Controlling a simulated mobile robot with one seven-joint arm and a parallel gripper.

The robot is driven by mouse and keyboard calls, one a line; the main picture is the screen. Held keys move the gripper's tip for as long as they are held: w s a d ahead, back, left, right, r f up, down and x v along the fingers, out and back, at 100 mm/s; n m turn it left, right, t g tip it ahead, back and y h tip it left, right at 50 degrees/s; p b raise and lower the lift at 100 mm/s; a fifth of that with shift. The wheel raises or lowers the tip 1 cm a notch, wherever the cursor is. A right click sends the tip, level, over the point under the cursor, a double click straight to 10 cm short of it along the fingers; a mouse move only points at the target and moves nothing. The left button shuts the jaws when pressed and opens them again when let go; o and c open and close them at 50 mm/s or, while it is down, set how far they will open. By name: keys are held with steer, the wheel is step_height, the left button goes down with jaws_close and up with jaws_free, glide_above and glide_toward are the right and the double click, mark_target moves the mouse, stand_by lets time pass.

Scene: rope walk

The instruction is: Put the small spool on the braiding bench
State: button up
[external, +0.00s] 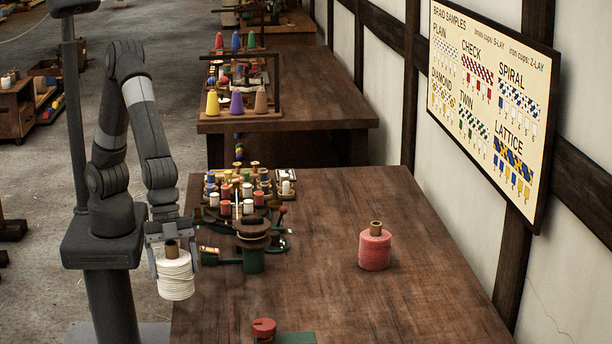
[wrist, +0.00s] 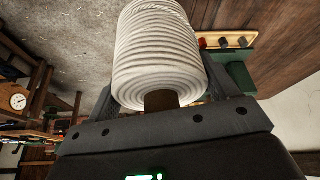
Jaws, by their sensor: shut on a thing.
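My gripper (external: 174,258) is shut on a white wound spool (external: 175,278) with a brown core on top. The spool is upright and overlaps the left edge of the braiding bench (external: 330,305) in the external view; whether it is over the bench top or touches it, I cannot tell. In the wrist view the white spool (wrist: 160,50) sits between the two dark fingers (wrist: 162,108), with its brown core end towards my palm. The bench is a long dark wooden table.
A pink spool (external: 375,249) stands on the bench right of centre. A braiding machine (external: 245,205) with several coloured bobbins fills the bench's far left. A red knob (external: 264,327) on a green block is at the near edge. The bench between and to the right is clear.

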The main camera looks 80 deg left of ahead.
steer(key=shift+w+a+f, duration=0.25)
steer(key=shift+w+f, duration=1.55)
steer(key=shift+w, duration=0.05)
steer(key=shift+w+a+f, duration=0.2)
steer(key=shift+w+f, duration=1.6)
steer(key=shift+w, duration=0.05)
steer(key=shift+w+a+f, duration=0.25)
steer(key=shift+w+f, duration=1.55)
steer(key=shift+w, duration=0.05)
steer(key=shift+f, duration=0.1)
steer(key=o, duration=1.1)
steer(key=shift+o, duration=0.2)
steer(key=v, duration=1.2)
